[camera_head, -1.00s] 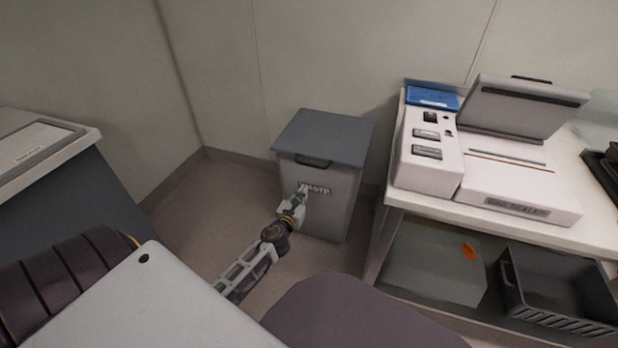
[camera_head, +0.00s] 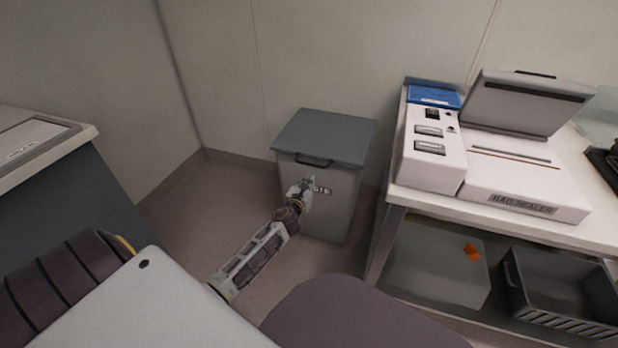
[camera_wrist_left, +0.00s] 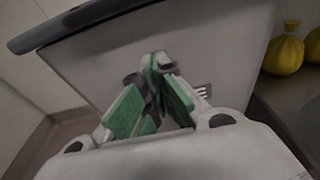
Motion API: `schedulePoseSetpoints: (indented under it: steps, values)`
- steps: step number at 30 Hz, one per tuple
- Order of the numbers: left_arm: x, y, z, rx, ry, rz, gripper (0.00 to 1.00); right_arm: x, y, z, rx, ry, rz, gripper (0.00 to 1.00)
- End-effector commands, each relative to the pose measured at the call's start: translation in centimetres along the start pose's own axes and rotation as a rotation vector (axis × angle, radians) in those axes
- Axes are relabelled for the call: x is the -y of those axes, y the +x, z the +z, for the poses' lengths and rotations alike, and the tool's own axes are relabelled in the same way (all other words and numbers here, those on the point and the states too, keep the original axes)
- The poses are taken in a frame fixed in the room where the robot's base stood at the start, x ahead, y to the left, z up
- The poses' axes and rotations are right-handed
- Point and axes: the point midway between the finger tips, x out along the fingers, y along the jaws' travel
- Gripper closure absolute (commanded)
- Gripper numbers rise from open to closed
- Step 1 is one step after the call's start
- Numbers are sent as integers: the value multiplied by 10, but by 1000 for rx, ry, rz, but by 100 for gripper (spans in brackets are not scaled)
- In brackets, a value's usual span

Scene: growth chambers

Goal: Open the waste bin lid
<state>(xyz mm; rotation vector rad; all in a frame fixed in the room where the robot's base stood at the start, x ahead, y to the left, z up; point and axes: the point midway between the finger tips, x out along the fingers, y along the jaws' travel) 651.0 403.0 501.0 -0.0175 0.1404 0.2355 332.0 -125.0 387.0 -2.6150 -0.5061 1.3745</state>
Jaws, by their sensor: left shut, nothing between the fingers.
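The waste bin (camera_head: 330,208) is a light grey box on the floor against the back wall. Its dark grey lid (camera_head: 325,137) lies flat and closed, with a dark handle (camera_head: 313,160) at the front edge. My left gripper (camera_head: 308,183) is in front of the bin's front face, below the handle, and covers part of the label. In the left wrist view the fingers (camera_wrist_left: 155,65) meet at their tips, with green pads and nothing between them. The bin's front (camera_wrist_left: 215,50) and the lid's edge (camera_wrist_left: 75,20) show behind them. My right gripper is out of view.
A white bench with a bag sealer (camera_head: 520,185) stands right of the bin. A dark crate (camera_head: 560,285) and a grey box (camera_head: 440,265) sit on its lower shelf. A counter (camera_head: 50,140) is at the left. Yellow bags (camera_wrist_left: 284,52) show in the left wrist view.

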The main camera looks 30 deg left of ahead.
Motion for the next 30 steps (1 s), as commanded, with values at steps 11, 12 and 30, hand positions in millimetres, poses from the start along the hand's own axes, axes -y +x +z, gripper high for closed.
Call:
schedulePoseSetpoints:
  steps: [11,12,30]
  values:
    - [0,-6,25,2,2,-1,100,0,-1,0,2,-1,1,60]
    - [0,-7,27,2,2,-1,100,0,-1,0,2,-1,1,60]
    - [0,-11,38,1,1,0,100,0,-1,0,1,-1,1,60]
